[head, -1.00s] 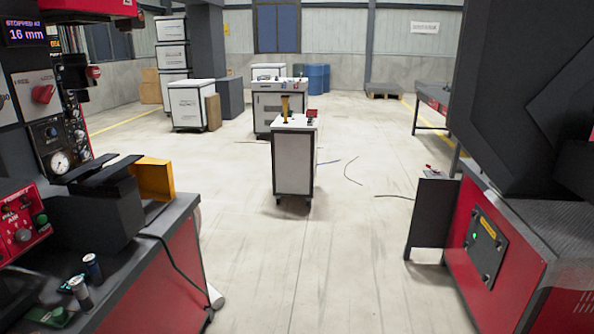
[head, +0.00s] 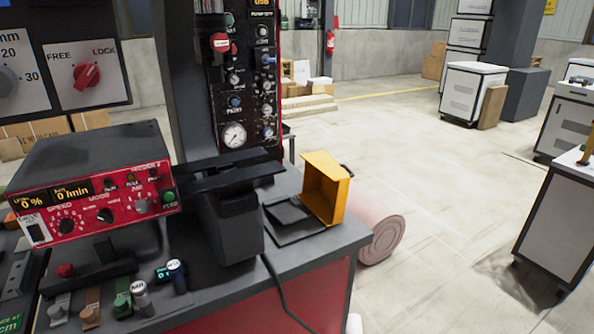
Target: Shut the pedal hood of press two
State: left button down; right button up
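A yellow hood (head: 325,190), box-shaped and open-sided, stands tilted up on the corner of a grey bench in the head view. A flat black plate (head: 290,218) lies just left of it, and I take the two together as the pedal and its hood, raised. No label on them tells which press they belong to. Neither of my grippers is in view.
A black block with flat plates on top (head: 230,215) stands left of the hood. A red control box (head: 95,200) and several small cylinders are further left. A cable runs over the bench front (head: 290,295). A pinkish roll (head: 382,240) lies on the floor behind; floor to the right is open.

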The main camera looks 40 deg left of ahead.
aim_at(325, 187)
jog(key=i+l+u, duration=0.2)
jog(key=u, duration=0.15)
jog(key=i+l+u, duration=0.5)
jog(key=l+u, duration=0.15)
jog(key=i+l+u, duration=0.15)
jog(key=l+u, duration=0.2)
jog(key=i+l+u, duration=0.1)
jog(key=l+u, duration=0.6)
jog(key=i+l, duration=0.05)
jog(key=l, duration=0.1)
